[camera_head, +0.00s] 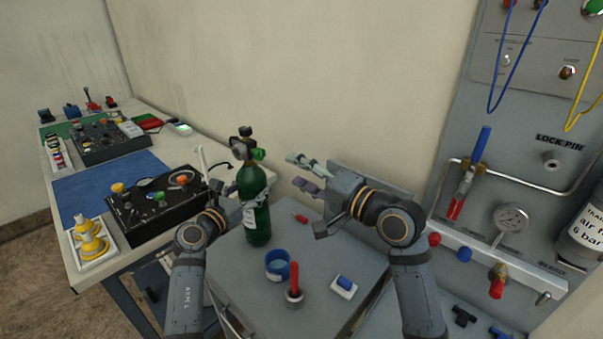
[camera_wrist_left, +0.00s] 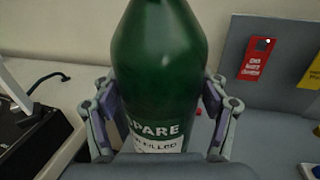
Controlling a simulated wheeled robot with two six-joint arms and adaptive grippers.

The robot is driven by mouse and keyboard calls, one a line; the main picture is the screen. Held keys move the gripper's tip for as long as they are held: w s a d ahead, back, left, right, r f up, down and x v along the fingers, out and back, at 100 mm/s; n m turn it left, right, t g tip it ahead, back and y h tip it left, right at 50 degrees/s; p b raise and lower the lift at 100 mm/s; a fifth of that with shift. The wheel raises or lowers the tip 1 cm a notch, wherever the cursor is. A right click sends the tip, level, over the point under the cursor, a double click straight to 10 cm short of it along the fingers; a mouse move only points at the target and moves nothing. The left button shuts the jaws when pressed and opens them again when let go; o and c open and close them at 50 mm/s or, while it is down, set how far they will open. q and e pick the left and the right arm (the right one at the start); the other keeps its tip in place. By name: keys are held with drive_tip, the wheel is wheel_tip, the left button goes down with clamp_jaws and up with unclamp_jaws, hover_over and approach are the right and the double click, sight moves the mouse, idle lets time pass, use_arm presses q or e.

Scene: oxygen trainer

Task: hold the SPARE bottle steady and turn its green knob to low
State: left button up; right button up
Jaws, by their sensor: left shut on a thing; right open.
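The green SPARE bottle (camera_head: 257,215) stands upright on the grey cabinet top, with a dark valve and gauge at its neck. Its green knob (camera_head: 259,154) sticks out to the right of the valve. My left gripper (camera_head: 247,200) is shut on the bottle's body. In the left wrist view its fingers lie on both sides of the bottle (camera_wrist_left: 160,70), just above and beside the SPARE label. The knob is out of that view. My right gripper (camera_head: 297,172) is open and empty, to the right of the bottle and a little below knob height, apart from it.
On the grey cabinet top (camera_head: 250,271) are a blue cup (camera_head: 278,264), a red-handled item (camera_head: 294,283), a blue-and-white switch block (camera_head: 344,287) and a small red piece (camera_head: 300,218). A black control box (camera_head: 156,204) stands left. A panel with pipes rises at right.

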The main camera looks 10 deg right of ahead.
idle(0.3)
use_arm(q)
drive_tip(key=o, duration=1.9)
